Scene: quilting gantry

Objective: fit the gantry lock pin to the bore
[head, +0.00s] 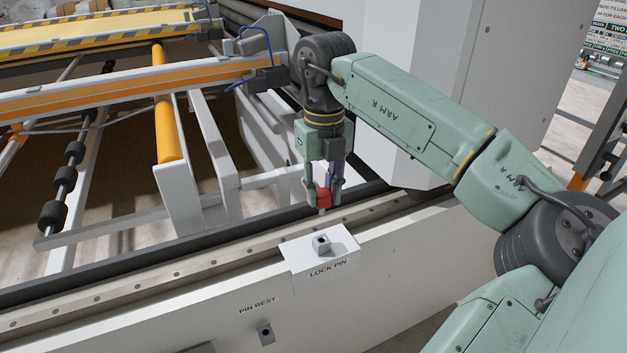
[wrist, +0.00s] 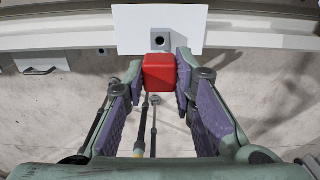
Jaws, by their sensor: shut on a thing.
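My gripper (head: 322,190) is shut on the red head of the lock pin (head: 323,200). In the wrist view the red head (wrist: 159,72) sits between the purple-padded fingers of my gripper (wrist: 160,84). A small pale part shows under the head in the head view; the rest of the shank cannot be made out. The bore is in a small grey block (head: 321,244) on a white plate marked LOCK PIN (head: 318,262). In the wrist view the block with its dark hole (wrist: 159,41) shows just beyond the red head, and the pin appears apart from it.
A pin rest socket (head: 265,333) is on the white side panel (head: 190,325), lower left of the plate, and looks empty. A dark rail (head: 150,258) runs behind the plate. The gantry frame with an orange bar (head: 130,88) fills the left; a white column (head: 480,75) stands behind my arm.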

